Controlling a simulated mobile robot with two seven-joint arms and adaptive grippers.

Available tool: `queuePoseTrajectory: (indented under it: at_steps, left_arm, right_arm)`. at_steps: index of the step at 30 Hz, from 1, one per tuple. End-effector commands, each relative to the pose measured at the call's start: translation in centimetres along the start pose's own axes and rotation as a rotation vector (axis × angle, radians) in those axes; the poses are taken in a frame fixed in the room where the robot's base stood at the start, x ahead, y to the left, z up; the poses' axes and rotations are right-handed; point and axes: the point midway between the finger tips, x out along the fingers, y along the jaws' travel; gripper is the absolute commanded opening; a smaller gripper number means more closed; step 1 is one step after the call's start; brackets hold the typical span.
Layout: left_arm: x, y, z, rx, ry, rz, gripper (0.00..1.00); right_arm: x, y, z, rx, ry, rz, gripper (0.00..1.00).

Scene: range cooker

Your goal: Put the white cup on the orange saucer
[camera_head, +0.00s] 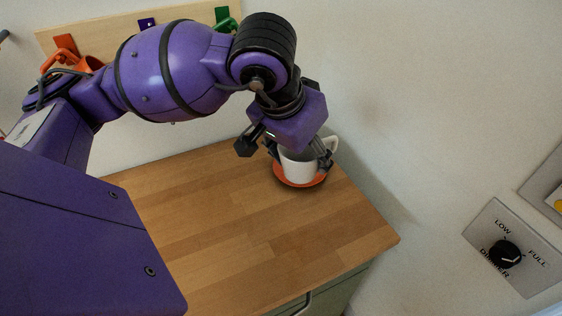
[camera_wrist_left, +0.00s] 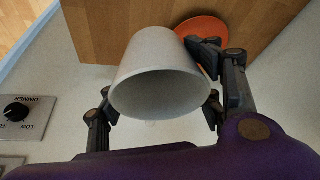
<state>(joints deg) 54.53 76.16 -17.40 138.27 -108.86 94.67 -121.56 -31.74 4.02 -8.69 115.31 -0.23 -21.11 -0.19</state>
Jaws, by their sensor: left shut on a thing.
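The white cup (camera_head: 298,167) is upright in the head view, between the fingers of my left gripper (camera_head: 297,152), which is shut on it. Its handle points to the right. The orange saucer (camera_head: 303,186) lies on the wooden top, with its rim showing around the cup's lower part. In the left wrist view the cup (camera_wrist_left: 150,60) fills the middle, its open mouth facing the camera. There the saucer (camera_wrist_left: 205,27) shows partly behind it, to the upper right. I cannot tell whether the cup touches the saucer. My right gripper is not in view.
The wooden worktop (camera_head: 220,230) is clear in front and to the left. A dimmer knob (camera_head: 505,254) is on the right wall.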

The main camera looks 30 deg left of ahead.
Motion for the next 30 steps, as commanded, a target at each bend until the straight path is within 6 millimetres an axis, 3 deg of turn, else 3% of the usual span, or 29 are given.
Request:
queuePoseTrajectory:
  at_steps: [5, 13, 19, 30]
  left_arm:
    - [1.8, -1.5, -1.4, 0.016, -0.006, 0.005, 0.27]
    - [6.6, -5.5, -5.2, 0.014, -0.004, 0.005, 0.27]
    - [11.1, -7.2, -5.7, 0.017, -0.005, 0.005, 0.27]
    - [14.4, -8.3, -5.7, 0.019, -0.007, 0.006, 0.27]
  right_arm:
    - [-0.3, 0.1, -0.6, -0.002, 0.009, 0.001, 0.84]
    - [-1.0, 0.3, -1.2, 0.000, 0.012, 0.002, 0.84]
    - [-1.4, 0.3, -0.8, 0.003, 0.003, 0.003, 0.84]
    - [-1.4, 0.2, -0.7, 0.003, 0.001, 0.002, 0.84]
